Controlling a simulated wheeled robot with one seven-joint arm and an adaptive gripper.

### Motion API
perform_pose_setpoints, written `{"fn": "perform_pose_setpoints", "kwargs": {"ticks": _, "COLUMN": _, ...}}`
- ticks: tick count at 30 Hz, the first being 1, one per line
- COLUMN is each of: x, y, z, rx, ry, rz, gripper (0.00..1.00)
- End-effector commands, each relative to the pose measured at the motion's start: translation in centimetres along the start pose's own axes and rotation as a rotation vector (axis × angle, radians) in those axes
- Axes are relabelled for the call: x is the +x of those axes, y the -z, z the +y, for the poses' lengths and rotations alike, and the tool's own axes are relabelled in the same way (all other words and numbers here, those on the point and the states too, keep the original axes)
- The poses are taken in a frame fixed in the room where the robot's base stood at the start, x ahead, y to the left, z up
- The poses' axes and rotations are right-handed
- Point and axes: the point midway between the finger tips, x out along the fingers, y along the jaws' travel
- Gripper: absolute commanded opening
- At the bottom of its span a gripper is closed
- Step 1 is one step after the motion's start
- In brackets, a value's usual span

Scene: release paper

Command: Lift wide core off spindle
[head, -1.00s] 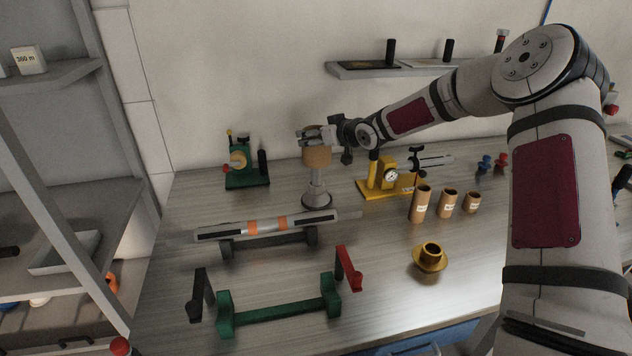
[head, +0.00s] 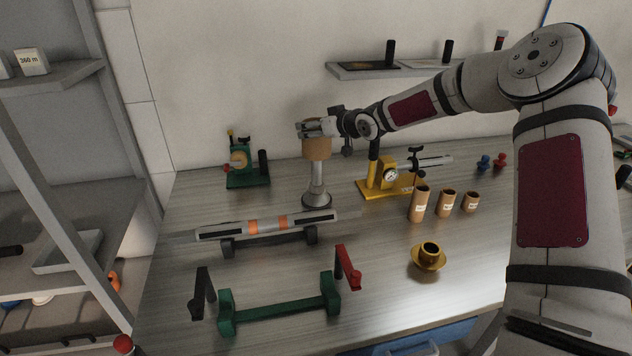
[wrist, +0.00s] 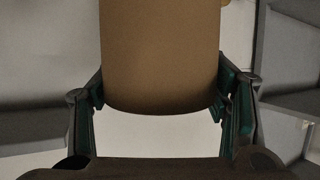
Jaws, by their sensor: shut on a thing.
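The wide core (head: 317,148) is a brown cardboard tube at the upper part of the spindle (head: 317,188), a grey upright post on a round base. My gripper (head: 314,129) is shut on the core near its top, reaching in from the right. In the wrist view the core (wrist: 160,60) fills the space between the two fingers. The spindle shows below the core; whether its tip is still inside the core is hidden.
A green device (head: 246,168) stands to the left and a yellow gauge stand (head: 385,182) to the right. Several smaller brown cores (head: 445,203), a brass flanged piece (head: 428,257), a grey roller (head: 265,227) and a green cradle (head: 280,308) are on the bench. A shelf (head: 400,68) hangs behind.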

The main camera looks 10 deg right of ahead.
Motion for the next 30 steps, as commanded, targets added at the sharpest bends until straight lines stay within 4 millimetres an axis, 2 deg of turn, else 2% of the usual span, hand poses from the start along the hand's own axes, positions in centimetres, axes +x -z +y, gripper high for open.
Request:
{"fn": "perform_pose_setpoints", "kwargs": {"ticks": 21, "x": -1.3, "y": 3.1, "z": 0.0, "rx": 0.0, "ry": -0.001, "rz": 0.001, "gripper": 0.39}}
{"fn": "perform_pose_setpoints", "kwargs": {"ticks": 30, "x": -1.5, "y": 3.6, "z": 0.0, "rx": 0.0, "ry": -0.001, "rz": 0.002, "gripper": 0.39}}
